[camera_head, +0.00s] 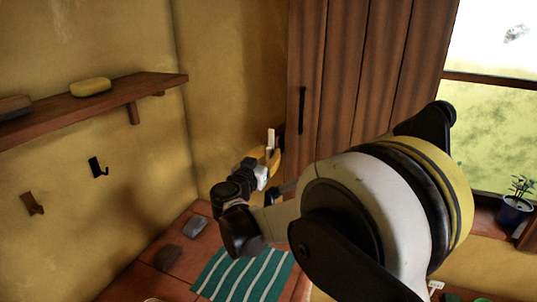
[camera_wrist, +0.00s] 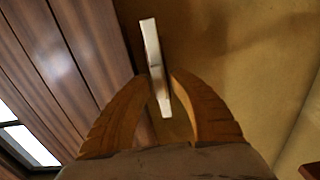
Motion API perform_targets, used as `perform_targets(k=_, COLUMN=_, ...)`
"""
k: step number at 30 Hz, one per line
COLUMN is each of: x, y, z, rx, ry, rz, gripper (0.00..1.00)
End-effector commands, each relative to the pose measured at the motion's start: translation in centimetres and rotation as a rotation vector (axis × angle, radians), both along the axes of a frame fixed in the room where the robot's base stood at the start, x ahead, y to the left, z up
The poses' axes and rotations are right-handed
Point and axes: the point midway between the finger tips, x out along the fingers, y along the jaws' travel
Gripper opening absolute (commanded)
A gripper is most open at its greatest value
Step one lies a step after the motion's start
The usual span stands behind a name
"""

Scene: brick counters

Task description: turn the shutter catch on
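The shutter catch looks like a narrow white lever (camera_wrist: 153,62) on the yellow wall beside the wooden shutter (camera_wrist: 62,60). In the head view the lever (camera_head: 270,138) shows just left of the shutter (camera_head: 345,75). My gripper (camera_wrist: 162,76) has its two orange-brown fingers on either side of the lever, with the lever's lower end between them. A narrow gap shows on the right side, so the fingers look open around it; contact on the left is unclear. In the head view my gripper (camera_head: 271,152) is small and partly hidden by my arm.
A black handle (camera_head: 302,110) is on the shutter. A shelf (camera_head: 135,90) with a yellow object (camera_head: 91,87) and two hooks (camera_head: 98,167) are on the left wall. A striped green cloth (camera_head: 245,276) lies on the tiled counter below. A potted plant (camera_head: 514,210) stands by the window.

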Motion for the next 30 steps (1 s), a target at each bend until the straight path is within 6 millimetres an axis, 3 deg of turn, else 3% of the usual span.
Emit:
perform_targets(k=1, x=-0.01, y=0.0, z=0.0, rx=0.0, ry=0.0, rz=0.0, gripper=0.07)
perform_targets(k=2, x=-0.01, y=0.0, z=0.0, rx=0.0, ry=0.0, rz=0.0, gripper=0.0)
perform_targets(k=17, x=-0.01, y=0.01, z=0.01, rx=-0.024, ry=0.009, rz=0.0, gripper=0.0)
perform_targets(k=30, x=0.03, y=0.13, z=-0.06, rx=-0.297, ry=0.107, rz=0.0, gripper=0.0)
